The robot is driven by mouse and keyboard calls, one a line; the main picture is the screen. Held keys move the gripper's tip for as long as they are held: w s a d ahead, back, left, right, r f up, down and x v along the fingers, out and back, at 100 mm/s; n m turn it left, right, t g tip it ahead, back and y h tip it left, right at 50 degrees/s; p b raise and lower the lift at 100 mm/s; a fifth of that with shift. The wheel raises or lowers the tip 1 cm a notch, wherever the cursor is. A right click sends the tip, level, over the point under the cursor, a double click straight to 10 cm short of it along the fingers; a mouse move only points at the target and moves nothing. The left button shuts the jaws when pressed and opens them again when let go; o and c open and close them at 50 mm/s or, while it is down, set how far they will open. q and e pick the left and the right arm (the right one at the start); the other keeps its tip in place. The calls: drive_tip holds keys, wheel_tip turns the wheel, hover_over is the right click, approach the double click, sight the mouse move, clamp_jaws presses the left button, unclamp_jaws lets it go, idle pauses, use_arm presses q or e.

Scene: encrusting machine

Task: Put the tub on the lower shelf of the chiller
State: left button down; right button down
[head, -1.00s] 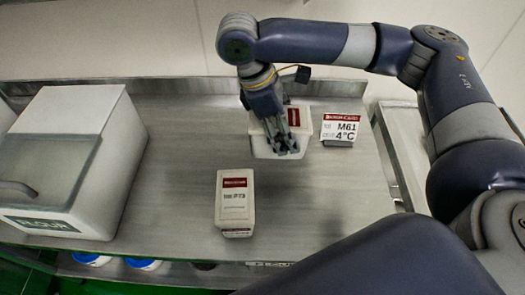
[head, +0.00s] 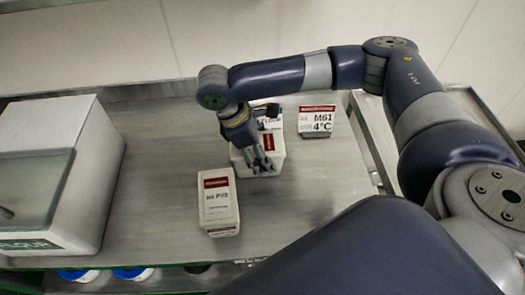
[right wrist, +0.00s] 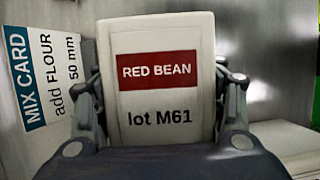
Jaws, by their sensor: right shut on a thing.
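A white tub (head: 277,160) with a dark red label is near the middle of the steel table in the head view. In the right wrist view the tub (right wrist: 158,95) reads RED BEAN, lot M61. My right gripper (head: 262,165) is shut on it, with a finger at each side of the tub. I cannot tell whether its base touches the table. A second white tub (head: 218,203), marked lot P73, stands just in front and to the left. My left gripper and the chiller are not identifiable in view.
A sign (head: 317,121) reading M61 4°C stands behind and right of the held tub. A MIX CARD (right wrist: 42,75) shows left in the wrist view. A large flour bin (head: 95,150) fills the table's left. Blue-lidded containers (head: 132,273) sit below. The table's right part is clear.

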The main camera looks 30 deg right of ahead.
drive_tip(key=c, duration=0.7)
unclamp_jaws()
drive_tip(key=shift+f, duration=0.1)
drive_tip(key=o, duration=0.3)
drive_tip(key=shift+a, duration=0.1)
drive_tip(key=shift+o, duration=0.2)
